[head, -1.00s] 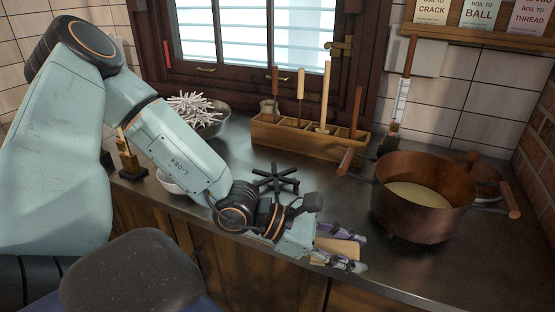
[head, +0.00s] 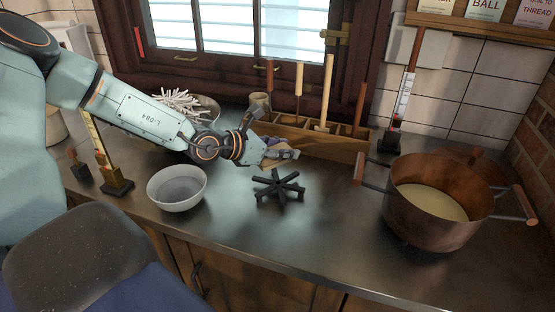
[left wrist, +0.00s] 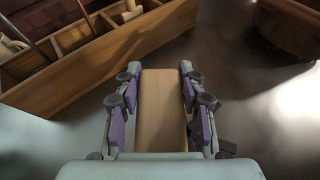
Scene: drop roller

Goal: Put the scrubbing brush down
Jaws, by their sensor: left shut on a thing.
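My left gripper (head: 282,153) is shut on the scrubbing brush, whose tan wooden block (left wrist: 161,110) fills the space between the purple-padded fingers in the left wrist view. In the head view only a small part of the brush (head: 272,142) shows at the fingers. The gripper is in front of the wooden divided box (head: 335,145), behind the black star-shaped trivet (head: 279,187). The brush's underside is hidden, so I cannot tell whether it touches the counter. My right gripper is not in view.
A copper pot (head: 432,205) with pale liquid stands at the right. A white bowl (head: 177,188) stands at the front left. A bowl of white sticks (head: 188,104) is behind my left arm. The counter (head: 330,220) between trivet and pot is clear.

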